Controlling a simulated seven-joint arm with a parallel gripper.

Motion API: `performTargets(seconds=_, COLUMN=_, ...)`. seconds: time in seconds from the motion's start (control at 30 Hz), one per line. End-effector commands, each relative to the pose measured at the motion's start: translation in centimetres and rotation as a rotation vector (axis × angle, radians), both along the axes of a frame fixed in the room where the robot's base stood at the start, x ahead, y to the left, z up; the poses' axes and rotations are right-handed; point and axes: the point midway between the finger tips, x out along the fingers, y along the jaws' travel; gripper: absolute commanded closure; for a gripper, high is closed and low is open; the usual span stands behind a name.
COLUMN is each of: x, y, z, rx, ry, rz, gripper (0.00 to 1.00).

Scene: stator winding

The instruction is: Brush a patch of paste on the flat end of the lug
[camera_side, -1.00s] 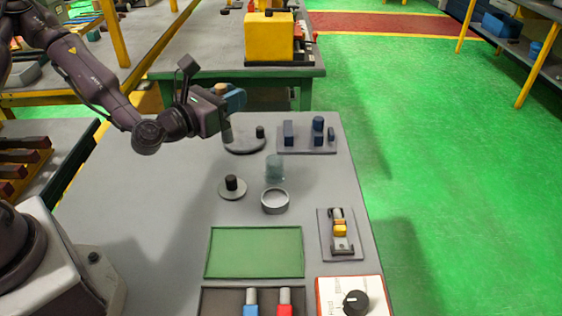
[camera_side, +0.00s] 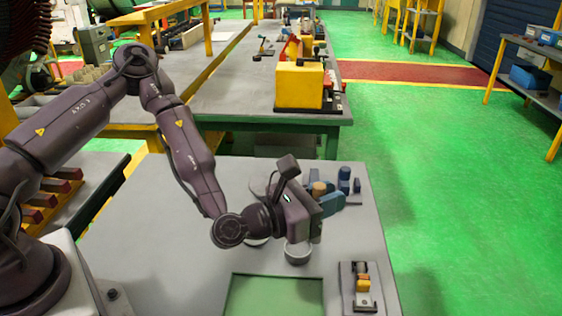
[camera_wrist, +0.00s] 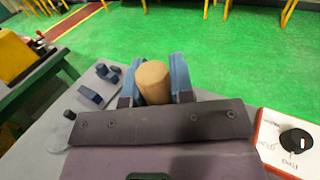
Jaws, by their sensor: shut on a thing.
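My gripper (camera_side: 322,192) is shut on a tan, round-ended handle (camera_wrist: 153,82), with a blue finger on each side in the wrist view. The handle's tan end also shows in the side view (camera_side: 318,187). I cannot see a brush tip. My gripper is above the bench, behind and above a round grey dish (camera_side: 298,254) in the side view. A small fixture (camera_side: 362,286) with an orange block stands at the bench's right front. It may hold the lug, but its flat end is too small to tell. I see no paste.
A stand with dark blue posts (camera_side: 345,190) is at the back right of the bench (camera_side: 215,275). A green mat (camera_side: 275,296) lies in front. A white card with a black dial (camera_wrist: 295,140) shows in the wrist view. The bench's right edge borders open green floor.

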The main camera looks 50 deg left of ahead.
Motion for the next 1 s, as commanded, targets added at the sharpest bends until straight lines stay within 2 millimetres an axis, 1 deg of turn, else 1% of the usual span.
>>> performTargets(seconds=0.03, x=0.1, y=-2.6, z=-0.7, rx=-0.002, ry=0.001, rz=-0.018, gripper=1.00)
performTargets(seconds=0.1, x=0.2, y=-5.4, z=-1.5, rx=-0.002, ry=0.001, rz=-0.020, gripper=1.00)
performTargets(seconds=0.2, x=0.4, y=-8.8, z=-2.7, rx=-0.001, ry=0.001, rz=-0.005, gripper=1.00)
performTargets(seconds=0.3, x=0.5, y=-11.2, z=-3.7, rx=-0.001, ry=0.001, rz=0.028, gripper=1.00)
performTargets(seconds=0.37, x=0.7, y=-12.1, z=-4.2, rx=0.000, ry=0.001, rz=0.056, gripper=1.00)
performTargets(seconds=0.47, x=1.5, y=-12.5, z=-4.7, rx=0.000, ry=0.000, rz=0.114, gripper=1.00)
performTargets(seconds=0.6, x=3.1, y=-11.1, z=-4.7, rx=0.000, ry=0.000, rz=0.206, gripper=1.00)
performTargets(seconds=0.67, x=3.4, y=-10.8, z=-4.6, rx=-0.001, ry=0.000, rz=0.228, gripper=1.00)
performTargets(seconds=0.83, x=3.6, y=-10.3, z=-4.8, rx=0.000, ry=0.002, rz=0.255, gripper=1.00)
performTargets(seconds=1.0, x=3.6, y=-10.3, z=-5.7, rx=0.001, ry=0.002, rz=0.254, gripper=1.00)
